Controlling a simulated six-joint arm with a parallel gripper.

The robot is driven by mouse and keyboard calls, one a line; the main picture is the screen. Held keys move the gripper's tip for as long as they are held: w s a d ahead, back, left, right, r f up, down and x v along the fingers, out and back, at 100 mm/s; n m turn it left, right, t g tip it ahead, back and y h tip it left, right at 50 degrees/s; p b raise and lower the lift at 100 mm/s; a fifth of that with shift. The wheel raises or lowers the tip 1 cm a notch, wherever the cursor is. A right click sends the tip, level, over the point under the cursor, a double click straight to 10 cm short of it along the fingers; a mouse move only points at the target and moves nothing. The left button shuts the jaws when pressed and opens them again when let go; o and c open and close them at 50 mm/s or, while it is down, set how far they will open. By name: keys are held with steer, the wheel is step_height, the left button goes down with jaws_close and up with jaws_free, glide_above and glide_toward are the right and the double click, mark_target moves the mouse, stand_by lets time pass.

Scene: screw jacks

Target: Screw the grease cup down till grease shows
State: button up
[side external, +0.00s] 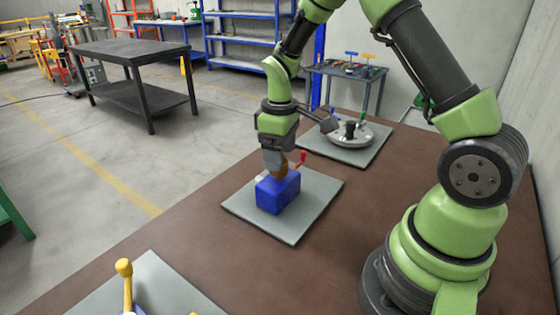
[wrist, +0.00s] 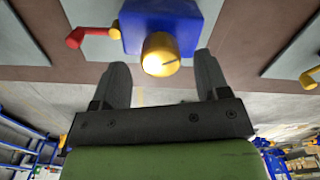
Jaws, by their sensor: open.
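The grease cup (wrist: 161,55) is a brass-yellow cap with a dark line on its end, fixed on a blue block (wrist: 165,22). The blue block also shows in the side view (side external: 278,192), on a grey plate. My gripper (wrist: 161,75) is open in the wrist view, with one finger on each side of the cup and visible space between fingers and cup. In the side view my gripper (side external: 277,172) is right over the block and mostly hides the cup. I see no grease that I can make out.
A red-knobbed handle (side external: 301,158) sticks out beside the block. The grey plate (side external: 310,215) lies on the brown table (side external: 190,240). Behind is another plate with a round grey fixture (side external: 350,134); at the front is a yellow-knobbed lever (side external: 125,275). Table between plates is clear.

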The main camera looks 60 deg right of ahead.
steer(key=shift+f, duration=1.3)
steer(key=c, duration=0.9)
steer(key=shift+c, duration=0.2)
steer(key=shift+m, duration=0.4)
